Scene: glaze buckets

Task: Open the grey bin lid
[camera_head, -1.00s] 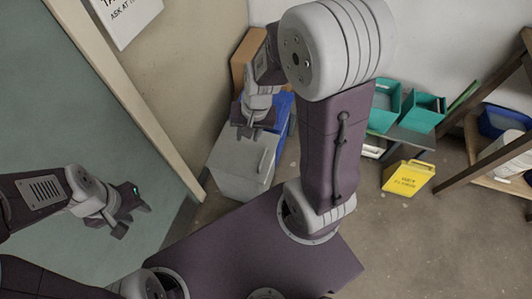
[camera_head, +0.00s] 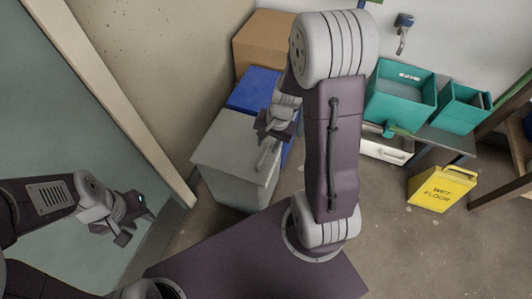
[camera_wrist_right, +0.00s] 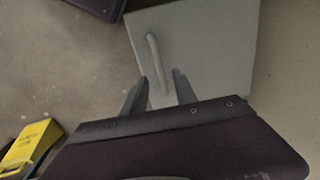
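The grey bin stands left of centre in the head view, with its pale grey lid (camera_head: 225,143) closed. A bar handle (camera_head: 268,156) runs along the lid's right side; it also shows in the right wrist view (camera_wrist_right: 153,58). My right gripper (camera_head: 275,130) is over the lid near the handle's far end. In the right wrist view its two fingers (camera_wrist_right: 159,92) are apart, with the handle's near end between them in the picture. I cannot tell whether they touch it. My left gripper (camera_head: 132,222) is open and empty, away to the left of the bin.
A blue bin (camera_head: 254,88) and a brown bin (camera_head: 262,40) stand behind the grey one. A door frame (camera_head: 110,100) is at left. Floor is clear between bin and sign.

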